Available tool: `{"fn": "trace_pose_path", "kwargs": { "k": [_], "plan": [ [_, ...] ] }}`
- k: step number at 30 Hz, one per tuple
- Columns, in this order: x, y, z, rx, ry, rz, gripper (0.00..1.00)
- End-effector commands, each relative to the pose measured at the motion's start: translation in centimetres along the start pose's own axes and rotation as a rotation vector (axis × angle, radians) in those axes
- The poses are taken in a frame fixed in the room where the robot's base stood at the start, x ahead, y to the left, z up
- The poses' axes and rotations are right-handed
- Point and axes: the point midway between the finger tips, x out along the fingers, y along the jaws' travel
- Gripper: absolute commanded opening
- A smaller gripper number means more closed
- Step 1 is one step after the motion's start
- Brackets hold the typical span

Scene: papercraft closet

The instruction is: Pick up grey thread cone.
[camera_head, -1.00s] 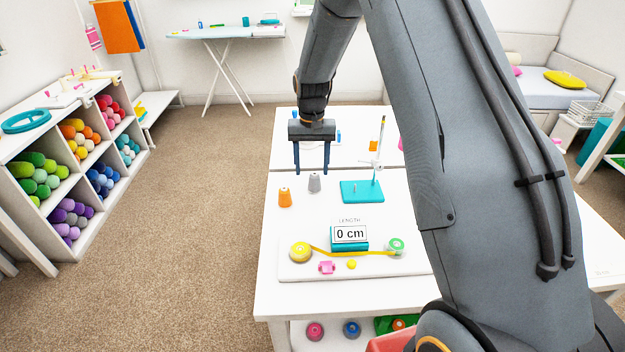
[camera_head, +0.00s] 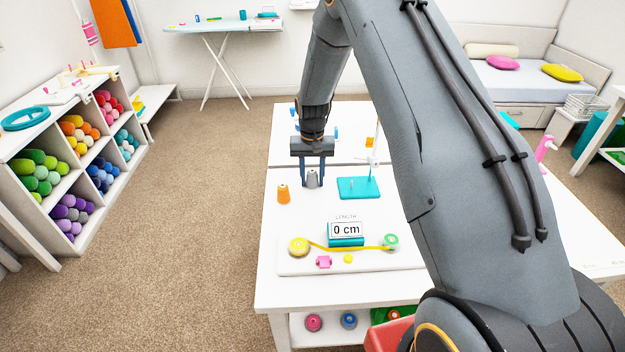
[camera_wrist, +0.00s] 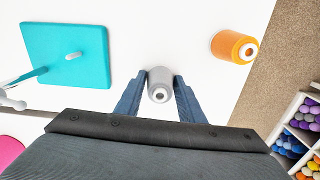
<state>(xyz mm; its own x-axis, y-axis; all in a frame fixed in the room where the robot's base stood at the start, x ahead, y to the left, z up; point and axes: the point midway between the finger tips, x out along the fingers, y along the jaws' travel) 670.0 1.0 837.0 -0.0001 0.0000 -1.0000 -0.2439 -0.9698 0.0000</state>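The grey thread cone (camera_head: 312,179) stands upright on the white table, between the orange cone and the teal stand. My gripper (camera_head: 313,183) points down over it, with one finger on each side. In the wrist view the grey cone (camera_wrist: 160,84) sits between the two blue fingertips of my gripper (camera_wrist: 158,88). The fingers are apart, with narrow gaps visible beside the cone, so the gripper is open around it. The cone's base appears to rest on the table.
An orange thread cone (camera_head: 284,194) stands close by to the left; it also shows in the wrist view (camera_wrist: 234,46). A teal stand (camera_head: 359,188) with a peg and a thin rod is to the right. A length display (camera_head: 346,234) and yellow tape (camera_head: 299,247) lie nearer me.

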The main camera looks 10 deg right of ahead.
Motion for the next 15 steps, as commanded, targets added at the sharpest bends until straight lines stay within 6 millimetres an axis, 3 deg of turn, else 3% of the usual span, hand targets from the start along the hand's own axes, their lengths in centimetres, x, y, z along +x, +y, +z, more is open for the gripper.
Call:
{"fn": "trace_pose_path", "kwargs": {
  "k": [1,4,15],
  "plan": [
    [-0.01,-0.01,0.01,0.000,0.000,0.000,0.26],
    [-0.02,-0.01,0.01,0.000,0.000,0.000,0.11],
    [-0.51,-0.04,-0.08,0.000,0.002,0.000,0.11]
  ]
}}
